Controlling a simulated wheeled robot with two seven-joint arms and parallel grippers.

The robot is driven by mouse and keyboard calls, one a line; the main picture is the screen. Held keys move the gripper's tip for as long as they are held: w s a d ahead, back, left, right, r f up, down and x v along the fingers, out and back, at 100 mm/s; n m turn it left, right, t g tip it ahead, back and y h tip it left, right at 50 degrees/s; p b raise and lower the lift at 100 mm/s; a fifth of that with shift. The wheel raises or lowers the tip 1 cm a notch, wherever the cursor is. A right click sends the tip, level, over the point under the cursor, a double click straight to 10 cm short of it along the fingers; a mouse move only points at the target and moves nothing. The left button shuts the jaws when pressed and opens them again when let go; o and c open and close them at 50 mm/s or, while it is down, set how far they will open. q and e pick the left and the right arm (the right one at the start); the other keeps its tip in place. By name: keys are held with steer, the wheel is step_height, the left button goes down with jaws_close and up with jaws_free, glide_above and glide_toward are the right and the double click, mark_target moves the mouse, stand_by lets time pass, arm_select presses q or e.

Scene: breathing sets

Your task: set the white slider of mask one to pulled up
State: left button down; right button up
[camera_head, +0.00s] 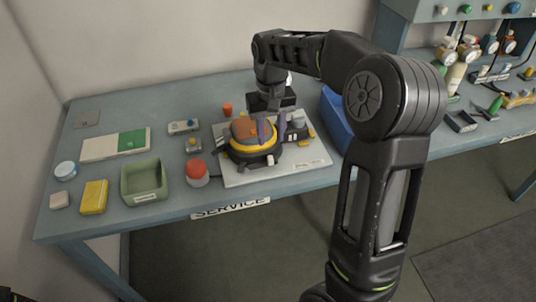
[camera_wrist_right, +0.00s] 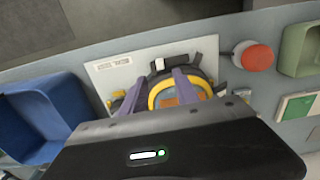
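A mask (camera_head: 240,147) with a yellow rim, orange-brown face and black surround lies on a pale board (camera_head: 233,176) on the bench; I take it for mask one. In the right wrist view the mask (camera_wrist_right: 204,83) shows partly behind my gripper. A small white block (camera_wrist_right: 159,65), which looks like the white slider, sits on its black edge. My right gripper (camera_head: 272,133) hangs right over the mask. Its two purple fingers (camera_wrist_right: 156,82) are apart, and nothing shows held between them. I cannot tell whether they touch the mask. My left gripper does not show.
A red button (camera_head: 196,170) and a green bin (camera_head: 145,181) stand left of the board. A blue bin (camera_head: 337,120) stands close on its right, partly behind my arm. Small boxes (camera_head: 184,127) lie at the back left. Masks and bottles (camera_head: 456,75) crowd the right.

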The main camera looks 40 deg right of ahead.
mark_target(270, 157)
steer(key=shift+f, duration=0.15)
step_height(270, 157, down, 8)
steer(key=shift+r+p, duration=0.2)
steer(key=shift+p, duration=0.35)
jaws_close()
steer(key=shift+a, duration=0.1)
stand_by(1.1)
